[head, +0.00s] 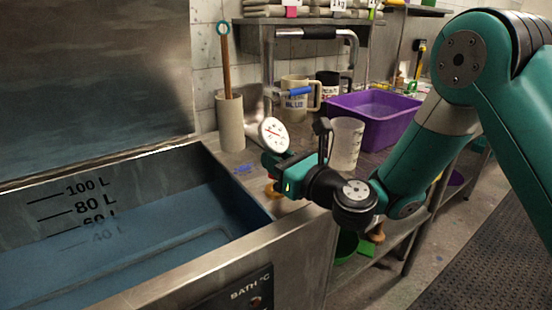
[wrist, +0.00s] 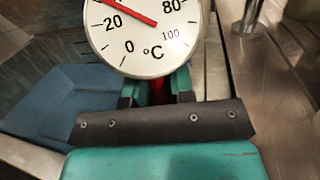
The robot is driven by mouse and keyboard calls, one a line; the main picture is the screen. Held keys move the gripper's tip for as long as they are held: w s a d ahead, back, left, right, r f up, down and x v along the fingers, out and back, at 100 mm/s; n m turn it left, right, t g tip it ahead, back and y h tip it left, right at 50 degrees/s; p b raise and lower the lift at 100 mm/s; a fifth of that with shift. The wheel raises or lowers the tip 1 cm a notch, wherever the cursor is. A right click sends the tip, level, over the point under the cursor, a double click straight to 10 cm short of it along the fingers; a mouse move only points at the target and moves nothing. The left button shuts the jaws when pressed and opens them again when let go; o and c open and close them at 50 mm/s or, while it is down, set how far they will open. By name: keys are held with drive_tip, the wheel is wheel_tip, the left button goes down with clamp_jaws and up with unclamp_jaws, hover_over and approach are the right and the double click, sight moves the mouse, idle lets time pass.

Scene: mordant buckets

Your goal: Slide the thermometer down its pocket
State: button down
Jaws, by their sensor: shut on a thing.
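The thermometer's round white dial (head: 273,133) stands just above my gripper (head: 277,164) at the bath's right corner in the head view. In the wrist view the dial (wrist: 145,38) faces the camera, its red needle pointing to the upper left. My gripper (wrist: 157,92) is shut just below the dial, with a bit of red between the fingers. The stem is hidden behind the gripper. An orange ring-like piece (head: 272,189) shows on the steel rim under my gripper, possibly the pocket's mouth. I cannot tell whether the stem is in it.
The steel bath (head: 290,232) holds blue liquid (head: 150,235) to the left. A beige tube (head: 231,122) with a wooden stick stands behind.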

drive_tip(key=shift+f+b, duration=1.3)
drive_tip(key=shift+f, duration=0.25)
drive_tip(key=c, duration=0.9)
unclamp_jaws()
drive_tip(key=shift+r, duration=0.1)
wheel_tip(320, 180, up, 20)
drive_tip(key=p, duration=1.2)
drive_tip(key=shift+c, duration=0.4)
